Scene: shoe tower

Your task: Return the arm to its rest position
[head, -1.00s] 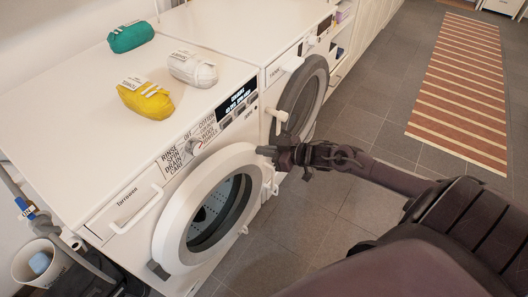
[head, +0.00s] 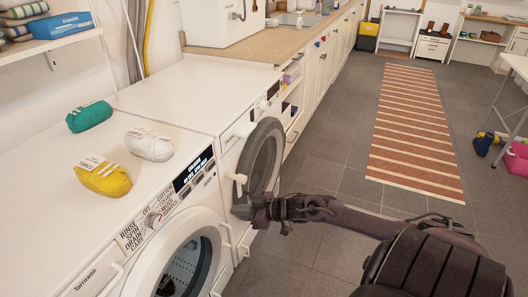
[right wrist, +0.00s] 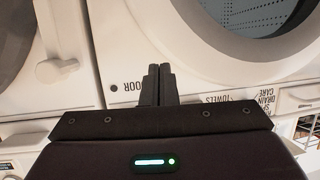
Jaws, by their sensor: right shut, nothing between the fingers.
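My right arm reaches in from the lower right in the head view. Its gripper (head: 243,210) is shut and empty, in front of the gap between two white washing machines. In the right wrist view the two dark fingers (right wrist: 158,85) are together, with machine fronts beyond them. Whether the fingers touch that door I cannot tell. My left gripper is not in view.
Green (head: 90,116), white (head: 149,143) and yellow (head: 103,176) bundles lie on the near machine. A wooden counter (head: 225,60) runs behind; a table (head: 518,65) stands at right.

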